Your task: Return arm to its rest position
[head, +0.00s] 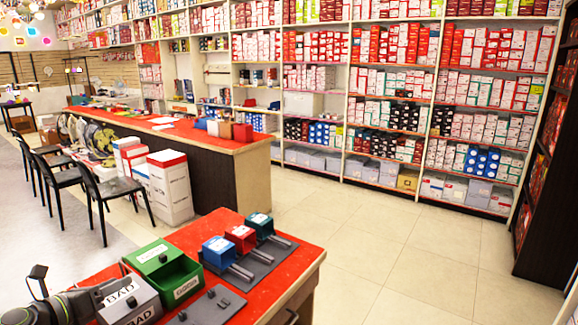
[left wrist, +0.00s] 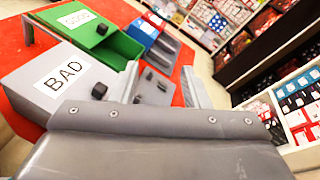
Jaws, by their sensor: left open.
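My left arm comes in at the lower left of the head view. Its gripper (head: 105,287) is low at the table's left front, beside the grey box labelled BAD (head: 146,285). In the left wrist view, the gripper (left wrist: 160,72) is open with nothing seen between its fingers. The grey BAD box (left wrist: 38,97) is left of the fingers there, and the green box (left wrist: 112,42) is beyond. I cannot tell from these views whether the gripper touches a box. My right gripper is not in view.
The red-topped table (head: 288,261) also holds a green box with an open drawer (head: 178,276), a grey plate with black knobs (head: 205,312), and blue, red and teal units on a dark base. A long counter (head: 205,140), chairs and full shelves stand behind. The floor at right is clear.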

